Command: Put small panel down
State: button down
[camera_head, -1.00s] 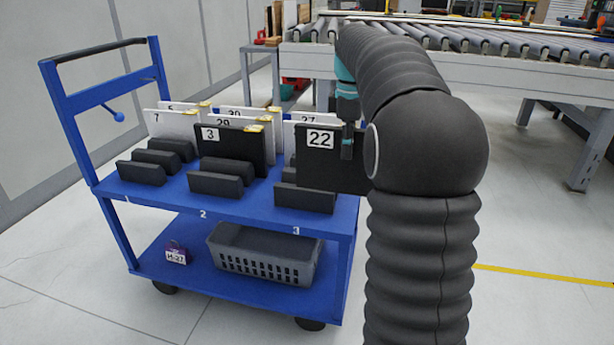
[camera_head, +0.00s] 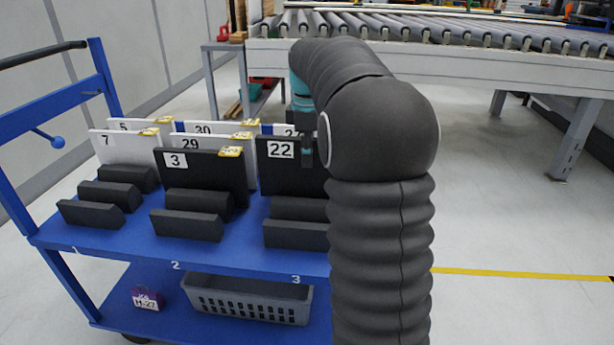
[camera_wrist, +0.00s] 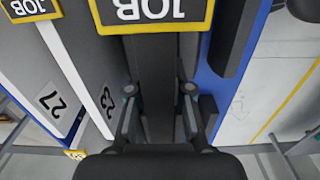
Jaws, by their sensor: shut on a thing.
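The small dark panel marked 22 (camera_head: 285,175) stands upright above column 3 of the blue cart (camera_head: 130,240), behind two black slotted holders (camera_head: 295,208). Those holders hide its lower edge, so I cannot tell whether it rests on the cart. My gripper (camera_head: 306,150) is shut on its right side; my arm hides part of it. In the wrist view my gripper (camera_wrist: 160,98) has a finger on each side of the dark panel (camera_wrist: 155,70), with a yellow-framed JOB label (camera_wrist: 155,12) at the top of the picture.
Dark panel 3 (camera_head: 205,180) and white panels 7 (camera_head: 125,148) and 29 (camera_head: 215,143) stand left of panel 22. White panel 23 (camera_wrist: 92,85) is close beside my gripper. A grey basket (camera_head: 250,300) sits on the lower shelf. A roller conveyor (camera_head: 430,35) is behind.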

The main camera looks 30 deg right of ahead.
aim_at(308, 171)
jog(key=shift+f, duration=2.2)
jog(key=shift+f+b, duration=0.1)
jog(key=shift+b, duration=0.2)
jog(key=c, duration=1.1)
grip_release()
jog(key=shift+f, duration=0.1)
jog(key=shift+o, duration=0.2)
